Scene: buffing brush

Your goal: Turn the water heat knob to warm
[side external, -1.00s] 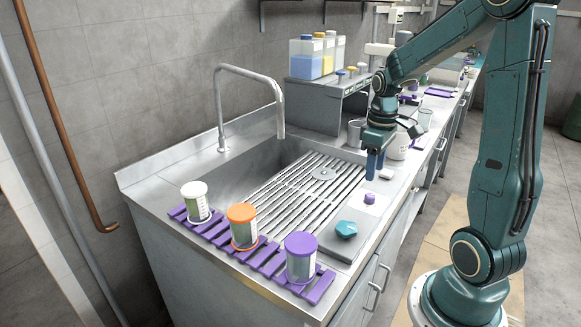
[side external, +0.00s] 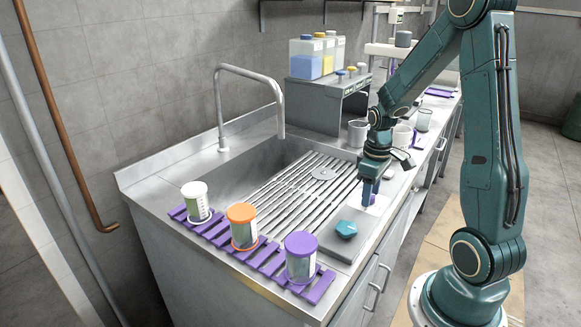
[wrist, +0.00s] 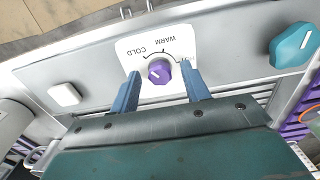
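The purple heat knob (wrist: 159,71) sits on a white label plate (wrist: 136,47) in the wrist view. COLD is printed at its left and WARM above it; the word at the right is partly hidden by a finger. A pale mark shows on the knob, but where it points is hard to tell. My gripper (wrist: 161,72) is open, with one blue finger on each side of the knob and gaps visible between them. In the side external view, my gripper (side external: 370,193) points down over the plate and mostly hides the knob.
A teal knob (side external: 346,229) is on the same grey panel nearer the front; it also shows in the wrist view (wrist: 292,45). A white square button (wrist: 64,94) lies on the other side. Lidded jars stand on a purple rack (side external: 270,262). The slatted sink (side external: 300,185) is beside the panel.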

